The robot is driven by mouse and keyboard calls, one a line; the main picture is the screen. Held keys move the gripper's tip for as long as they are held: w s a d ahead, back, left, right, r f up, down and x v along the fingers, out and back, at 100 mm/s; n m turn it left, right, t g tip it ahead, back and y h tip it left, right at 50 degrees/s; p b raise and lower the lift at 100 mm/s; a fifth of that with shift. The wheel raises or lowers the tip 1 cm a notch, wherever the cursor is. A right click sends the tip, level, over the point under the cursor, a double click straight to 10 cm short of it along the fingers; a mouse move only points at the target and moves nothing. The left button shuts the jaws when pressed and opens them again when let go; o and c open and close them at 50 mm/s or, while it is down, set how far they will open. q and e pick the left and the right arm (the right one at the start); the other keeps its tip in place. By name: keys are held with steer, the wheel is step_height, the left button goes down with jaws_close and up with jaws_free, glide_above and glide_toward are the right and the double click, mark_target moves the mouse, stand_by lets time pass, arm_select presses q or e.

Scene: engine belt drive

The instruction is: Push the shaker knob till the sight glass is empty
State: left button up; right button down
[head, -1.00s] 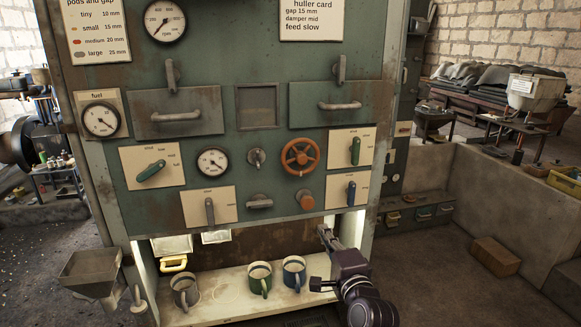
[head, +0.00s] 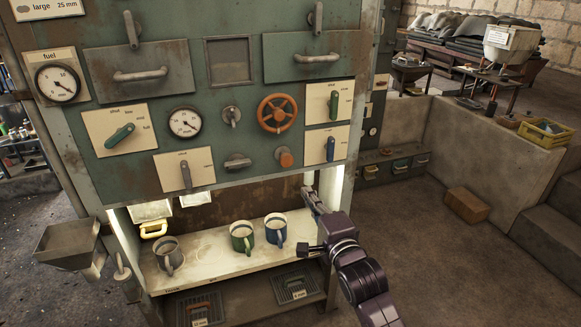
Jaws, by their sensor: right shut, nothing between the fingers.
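A green, rusty machine panel (head: 150,94) fills the upper left. A small orange round knob (head: 285,158) is at its lower right, below an orange handwheel (head: 278,114). No readable label shows which control is the shaker knob. A dark, framed square window (head: 229,60) sits between two drawers; I cannot tell whether it is the sight glass or what is in it. My right gripper (head: 309,196) is shut and empty, below and right of the orange knob and apart from it, near the right end of the lit shelf. My left gripper is out of view.
Levers and gauges crowd the panel. A metal hopper (head: 70,242) juts out at left. The floor at right is clear up to a brown box (head: 466,205).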

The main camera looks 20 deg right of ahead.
mark_target(287, 161)
steer(key=w+p, duration=0.1)
steer(key=w, duration=0.3)
steer(key=w+p, duration=0.1)
steer(key=w, duration=0.9)
steer(key=shift+a+p, duration=0.25)
steer(key=shift+p, duration=0.15)
